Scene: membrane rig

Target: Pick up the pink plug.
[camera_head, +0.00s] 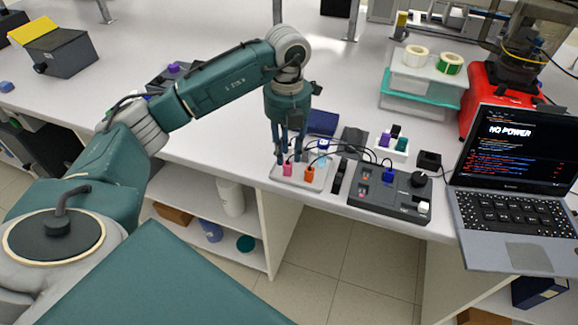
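The small pink plug (287,170) stands on a light grey plate (314,184) near the front edge of the bench. A red-orange plug (309,174) stands just to its right on the same plate. My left gripper (289,156) points down right over the pink plug. Its fingers look spread apart, with their tips just above or behind the plug. I cannot tell whether they touch it. My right gripper is not in view.
Black cables arch from the plate to a dark control box (386,205) with a blue plug (388,173). A laptop (520,180) reading "NO POWER" stands at right. A white tray (398,154) with small coloured blocks sits behind.

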